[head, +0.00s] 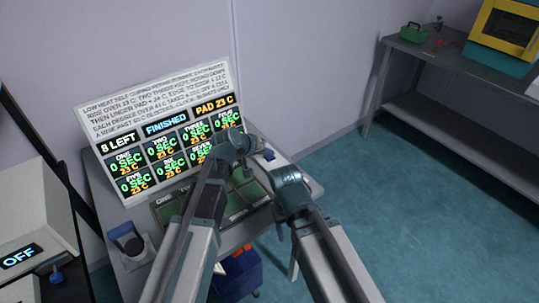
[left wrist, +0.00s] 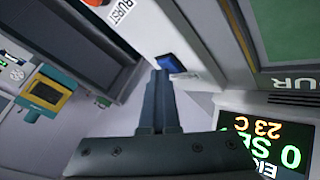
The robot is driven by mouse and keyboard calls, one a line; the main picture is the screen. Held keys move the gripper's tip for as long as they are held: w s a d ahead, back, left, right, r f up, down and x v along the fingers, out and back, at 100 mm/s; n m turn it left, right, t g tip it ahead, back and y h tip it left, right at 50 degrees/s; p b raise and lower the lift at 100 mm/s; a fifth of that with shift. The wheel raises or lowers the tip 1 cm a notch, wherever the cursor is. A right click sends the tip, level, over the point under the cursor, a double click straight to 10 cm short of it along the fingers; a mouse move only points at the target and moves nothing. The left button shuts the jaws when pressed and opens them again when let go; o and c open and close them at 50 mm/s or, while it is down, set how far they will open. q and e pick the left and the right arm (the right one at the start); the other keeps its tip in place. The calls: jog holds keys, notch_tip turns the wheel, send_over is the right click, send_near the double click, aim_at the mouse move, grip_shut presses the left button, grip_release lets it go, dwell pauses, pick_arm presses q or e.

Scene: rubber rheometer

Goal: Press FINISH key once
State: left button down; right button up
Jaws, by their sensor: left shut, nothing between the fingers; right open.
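A blue key (left wrist: 171,64) sits on a pale panel in the left wrist view. No lettering on the key can be read. My left gripper (left wrist: 164,74) is shut and empty, its fingertips right at the near edge of the key; I cannot tell whether they touch. In the head view, my left gripper (head: 259,151) is over the right part of the bench, by a small blue patch (head: 269,154) that looks like this key. My right gripper (head: 286,190) is lower, near the bench's front right; its fingers are mostly hidden and it is open.
Green labelled pads (head: 170,210) lie under my arms. A "BURST" label (left wrist: 121,12) is near the key. A device reading OFF (head: 22,256) is at left. Blue floor is clear at right.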

aim_at(268, 158)
pick_arm(q)
jog(key=shift+r+p, duration=0.55)
jog(key=shift+r, duration=0.2)
notch_tip(268, 158, up, 5)
jog(key=p, duration=0.5)
jog(key=shift+r, duration=0.1)
dwell(0.4)
